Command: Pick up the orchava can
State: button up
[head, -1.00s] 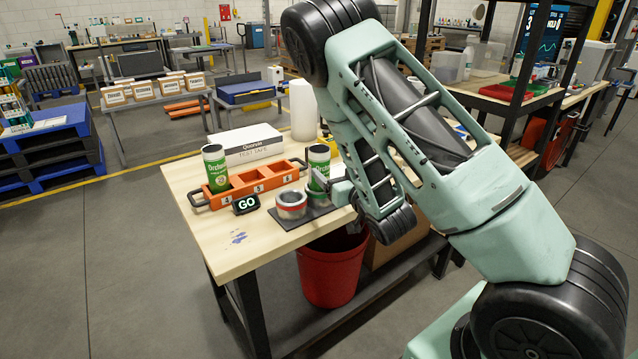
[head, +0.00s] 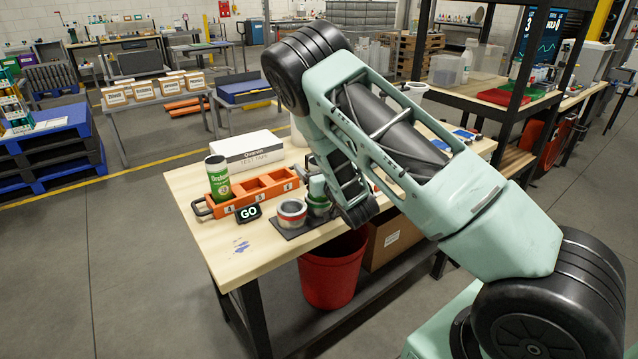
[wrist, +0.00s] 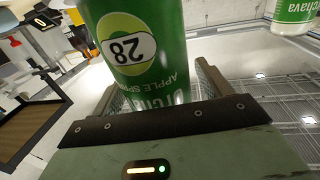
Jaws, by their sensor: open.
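One green can with a white label, brand text partly readable as Orchava, stands in the left end of the orange tray (head: 246,208) in the head view; this is the left can (head: 217,180). A second green can (head: 318,207) stands on the dark mat, its upper part hidden by my arm. In the wrist view a green can marked 28 (wrist: 140,45) appears upside down between the fingers of my gripper (wrist: 155,84). The gripper is open around it; contact cannot be told. Another can reading "chava" (wrist: 293,12) shows at top right.
A striped roll (head: 291,212) sits on the dark mat (head: 290,234) beside the second can. A GO sign (head: 248,213) stands before the tray, and a white box (head: 247,148) behind it. A red bin (head: 332,272) stands below the table edge. The table's front left (head: 230,258) is mostly clear.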

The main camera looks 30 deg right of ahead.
jog(key=c, duration=1.1)
